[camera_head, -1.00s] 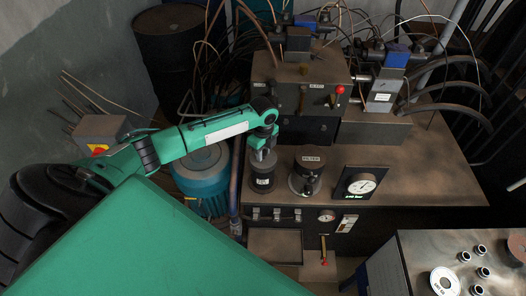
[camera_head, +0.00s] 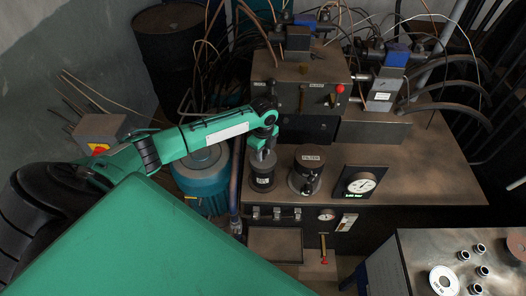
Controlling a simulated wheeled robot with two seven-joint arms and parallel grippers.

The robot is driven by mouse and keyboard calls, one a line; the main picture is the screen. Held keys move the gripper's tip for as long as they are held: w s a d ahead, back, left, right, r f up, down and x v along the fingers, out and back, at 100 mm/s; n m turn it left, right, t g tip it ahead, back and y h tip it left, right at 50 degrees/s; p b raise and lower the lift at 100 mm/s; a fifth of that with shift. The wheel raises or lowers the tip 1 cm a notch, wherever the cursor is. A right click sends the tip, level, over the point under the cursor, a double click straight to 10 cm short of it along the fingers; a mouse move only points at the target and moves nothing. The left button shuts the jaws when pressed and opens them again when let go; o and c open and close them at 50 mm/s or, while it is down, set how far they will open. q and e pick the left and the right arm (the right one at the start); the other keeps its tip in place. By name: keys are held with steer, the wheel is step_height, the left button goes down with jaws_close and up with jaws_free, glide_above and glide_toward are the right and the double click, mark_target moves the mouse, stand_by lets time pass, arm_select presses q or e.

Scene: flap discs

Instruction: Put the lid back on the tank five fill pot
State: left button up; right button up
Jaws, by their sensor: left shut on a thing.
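The fill pot (camera_head: 262,184) is a short dark cylinder with a small pale label, near the front left of the bench top. My left gripper (camera_head: 263,152) points down directly over it, shut on the lid (camera_head: 263,161), a greyish round piece at the pot's top. The lid looks level and in line with the pot. The fingers partly hide it, and I cannot tell whether it is fully seated. The label is too small to read surely. My right gripper is not in view.
A dark pot labelled FILTER (camera_head: 307,172) stands close to the right, with a gauge (camera_head: 361,183) beyond it. A valve block (camera_head: 300,85) with hoses stands behind. A blue motor (camera_head: 203,180) is at the left. The bench top (camera_head: 425,160) is clear on the right.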

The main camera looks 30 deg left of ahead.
arm_select(q)
steer(key=shift+f+b, duration=0.4)
steer(key=shift+f, duration=0.7)
steer(key=o, duration=1.6)
step_height(320, 180, up, 6)
steer(key=p, duration=0.6)
